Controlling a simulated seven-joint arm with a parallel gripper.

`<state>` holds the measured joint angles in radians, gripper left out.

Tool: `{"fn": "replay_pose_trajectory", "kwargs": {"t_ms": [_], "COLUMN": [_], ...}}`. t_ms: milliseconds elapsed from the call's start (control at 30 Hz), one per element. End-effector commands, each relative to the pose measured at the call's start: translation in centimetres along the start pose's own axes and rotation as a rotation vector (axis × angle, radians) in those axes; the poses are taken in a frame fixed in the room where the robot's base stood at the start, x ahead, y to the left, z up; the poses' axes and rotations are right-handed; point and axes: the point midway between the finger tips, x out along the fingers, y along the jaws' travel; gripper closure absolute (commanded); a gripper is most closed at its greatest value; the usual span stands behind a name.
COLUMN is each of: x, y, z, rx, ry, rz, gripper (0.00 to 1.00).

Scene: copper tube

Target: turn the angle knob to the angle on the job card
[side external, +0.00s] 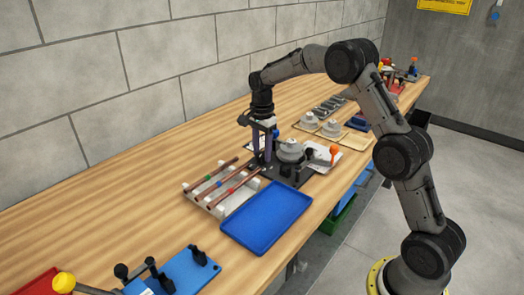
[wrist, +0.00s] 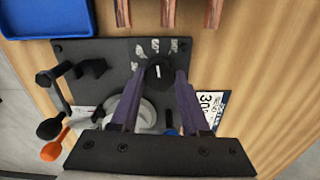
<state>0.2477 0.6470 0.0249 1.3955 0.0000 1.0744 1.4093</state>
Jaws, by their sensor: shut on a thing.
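My gripper (wrist: 159,70) reaches down over the dark base plate (wrist: 95,52) of the tube bender, seen in the wrist view. Its two purple fingers stand on either side of the black angle knob (wrist: 158,74), shut on it. A white pointer line shows on the knob's top, and pale dial markings lie on the plate around it. The job card (wrist: 209,104) lies right of the plate; a large "30" is readable, the rest is unclear. In the side view my gripper (side external: 263,160) is at the plate's left end, hiding the knob.
The round grey bender die (wrist: 146,108) is partly behind my fingers. An orange-ended handle (wrist: 52,150) and a black-ended lever (wrist: 50,128) stick out at the left. Copper tubes (side external: 234,187) lie on a white rack close by. A blue tray (side external: 266,218) is in front.

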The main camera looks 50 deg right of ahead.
Motion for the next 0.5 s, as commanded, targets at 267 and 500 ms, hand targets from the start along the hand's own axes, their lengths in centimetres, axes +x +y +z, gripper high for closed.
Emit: {"fn": "replay_pose_trajectory", "kwargs": {"t_ms": [267, 500], "x": [-0.11, -0.11], "y": [-0.02, -0.01], "z": [-0.01, -0.03], "rx": [-0.061, -0.224], "ry": [0.000, 0.000], "rz": [-0.001, -0.001], "gripper": [1.00, 1.00]}}
